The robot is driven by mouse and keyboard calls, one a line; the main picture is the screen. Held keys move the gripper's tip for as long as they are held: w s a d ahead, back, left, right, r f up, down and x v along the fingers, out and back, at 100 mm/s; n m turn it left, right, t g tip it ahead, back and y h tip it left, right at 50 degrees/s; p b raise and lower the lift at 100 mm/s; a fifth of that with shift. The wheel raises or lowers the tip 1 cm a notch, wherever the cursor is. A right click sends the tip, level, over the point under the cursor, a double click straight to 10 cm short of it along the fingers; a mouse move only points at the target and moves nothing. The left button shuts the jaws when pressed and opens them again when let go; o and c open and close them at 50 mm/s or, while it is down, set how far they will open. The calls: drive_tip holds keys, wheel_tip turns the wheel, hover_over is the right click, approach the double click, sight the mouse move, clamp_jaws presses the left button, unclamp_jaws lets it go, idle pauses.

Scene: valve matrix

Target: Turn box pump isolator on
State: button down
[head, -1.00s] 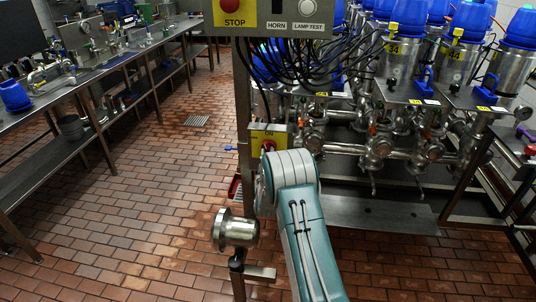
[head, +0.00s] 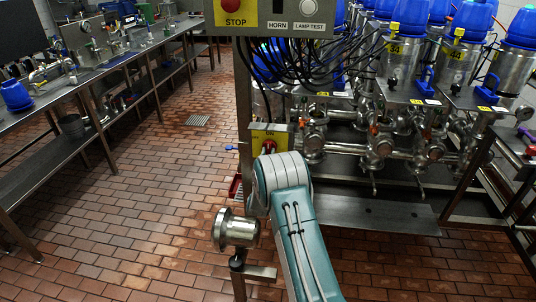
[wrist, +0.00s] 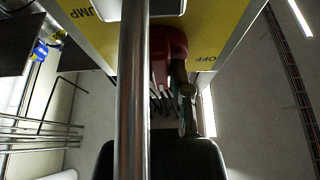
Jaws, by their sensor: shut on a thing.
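The pump isolator is a yellow-faced box (head: 282,136) on a metal post, with "ON" at its top and a red knob (head: 269,147) in its middle. My arm partly covers it in the head view. In the wrist view the yellow plate (wrist: 206,48) shows "OFF" at right and part of "PUMP" at left. The red knob (wrist: 168,52) sits at its middle. My gripper (wrist: 178,98) is shut on the red knob, partly hidden behind a metal bar. The knob's exact angle is hard to tell.
A metal post (head: 244,90) and a bar (wrist: 132,110) stand close to my gripper. A round steel fitting (head: 234,230) is left of my arm. A control panel with a red STOP button (head: 233,5) hangs above. Open tiled floor (head: 130,215) lies left.

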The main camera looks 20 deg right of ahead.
drive_tip(key=shift+f, duration=0.4)
drive_tip(key=c, duration=0.6)
unclamp_jaws()
drive_tip(key=shift+o, duration=0.2)
drive_tip(key=shift+r, duration=0.2)
drive_tip(key=v, duration=1.2)
drive_tip(key=shift+w+a, duration=0.1)
drive_tip(key=shift+a, duration=0.05)
